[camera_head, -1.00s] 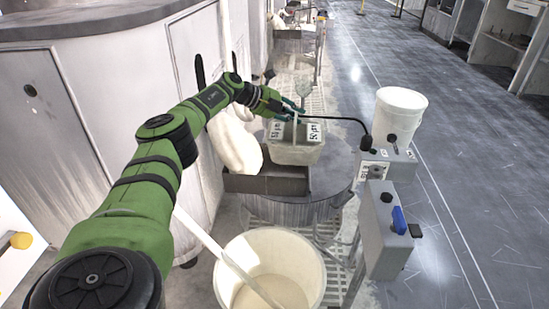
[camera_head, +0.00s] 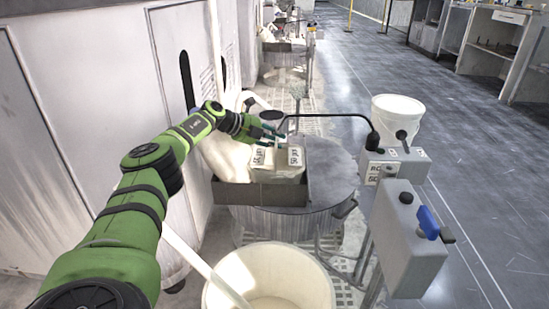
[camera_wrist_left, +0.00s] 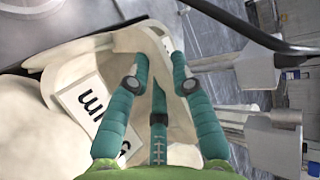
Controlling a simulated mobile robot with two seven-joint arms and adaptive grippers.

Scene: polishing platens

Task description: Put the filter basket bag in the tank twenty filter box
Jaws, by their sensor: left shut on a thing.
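The filter basket bag (camera_head: 277,174) is pale, with white labels reading 50 µm. My left gripper (camera_head: 284,140) is shut on its top from above. In the left wrist view the teal fingers (camera_wrist_left: 160,72) grip the pale rim of the bag, with one label (camera_wrist_left: 92,106) beside them. The grey open-topped filter box (camera_head: 262,196) stands on a round tank lid. The bag is upright within the box's outline, its lower edge just behind the front wall. Whether it touches the box floor is hidden. My right gripper is not in view.
A white bucket (camera_head: 275,270) stands in front of the tank. A grey control box with a blue handle (camera_head: 408,235) stands on the right, with another white bucket (camera_head: 398,118) behind it. A thin black bent pipe (camera_head: 335,115) passes close right of the gripper. A pale wall stands left.

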